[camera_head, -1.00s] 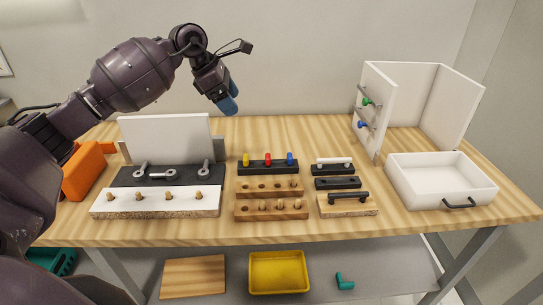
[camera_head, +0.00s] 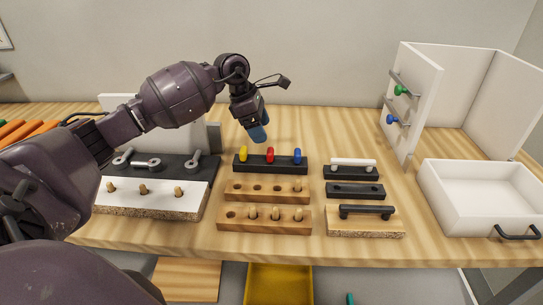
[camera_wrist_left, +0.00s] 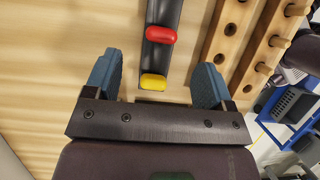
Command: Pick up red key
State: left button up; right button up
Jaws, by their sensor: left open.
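The red key (camera_head: 270,155) stands in the middle of a black holder (camera_head: 270,167), between a yellow key (camera_head: 243,153) and a blue key (camera_head: 297,156). My left gripper (camera_head: 258,131) hangs above and behind the holder, its blue fingertips pointing down. In the left wrist view the left gripper (camera_wrist_left: 156,85) is open and empty. The yellow key (camera_wrist_left: 153,82) lies between its fingers in that picture, and the red key (camera_wrist_left: 161,35) lies farther up. The blue key is outside the wrist view. My right gripper is not seen.
Wooden blocks with pegs (camera_head: 264,217) stand in front of the holder. Handle blocks (camera_head: 365,220) are to their right. A white open cabinet (camera_head: 416,105) and a white drawer (camera_head: 480,190) stand at the right. A white panel (camera_head: 140,197) with pegs is at the left.

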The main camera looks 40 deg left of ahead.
aim_at(270, 150)
pick_arm(q)
jog(key=x, duration=0.3)
jog(key=shift+s+x, duration=0.15)
jog(key=shift+x, duration=1.1)
jog(key=shift+s+x, duration=0.1)
jog(key=shift+x, duration=1.2)
jog(key=c, duration=1)
jog(key=shift+r, duration=0.1)
